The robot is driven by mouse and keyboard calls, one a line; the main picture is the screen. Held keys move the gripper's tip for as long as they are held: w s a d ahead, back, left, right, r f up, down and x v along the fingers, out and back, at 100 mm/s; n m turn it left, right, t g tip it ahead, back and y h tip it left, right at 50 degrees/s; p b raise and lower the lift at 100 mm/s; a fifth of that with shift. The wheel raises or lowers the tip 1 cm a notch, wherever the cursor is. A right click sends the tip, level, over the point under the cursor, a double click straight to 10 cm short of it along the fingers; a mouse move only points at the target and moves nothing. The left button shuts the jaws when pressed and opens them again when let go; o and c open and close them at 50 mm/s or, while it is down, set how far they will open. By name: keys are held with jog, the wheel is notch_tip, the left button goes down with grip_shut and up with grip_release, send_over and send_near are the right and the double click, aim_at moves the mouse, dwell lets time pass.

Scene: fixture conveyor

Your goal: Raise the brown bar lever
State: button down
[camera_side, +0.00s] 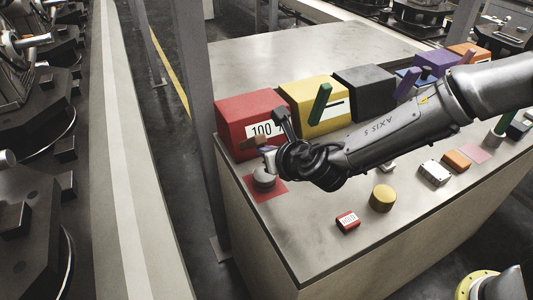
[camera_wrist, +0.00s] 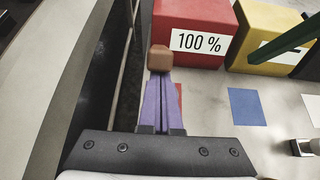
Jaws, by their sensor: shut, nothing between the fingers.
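The brown bar lever (camera_side: 252,142) sticks out from the front of the red box (camera_side: 240,107) labelled "100 %". In the wrist view its squared brown end (camera_wrist: 159,58) shows right at my fingertips, in front of the red box (camera_wrist: 192,14). My gripper (camera_side: 267,152) is at the lever, close to its outer end. Its two purple fingers (camera_wrist: 161,82) are shut together with nothing between them. The lever end covers the fingertips in the wrist view, so I cannot tell whether they touch it.
A yellow box (camera_side: 315,100) with a green lever (camera_side: 320,104) stands to the right, then a black box (camera_side: 365,88). A grey knob (camera_side: 264,179) sits on a red square below my gripper.

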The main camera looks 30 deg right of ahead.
jog(key=shift+w+r+g, duration=0.7)
jog(key=shift+w+r, duration=0.1)
jog(key=shift+r, duration=0.15)
jog(key=shift+w+r, duration=0.6)
jog(key=shift+r, duration=0.05)
jog(key=shift+w+r, duration=0.6)
jog(key=shift+w, duration=0.25)
jog(key=shift+w+r, duration=0.55)
jog(key=shift+w, duration=0.25)
jog(key=shift+w+d, duration=0.1)
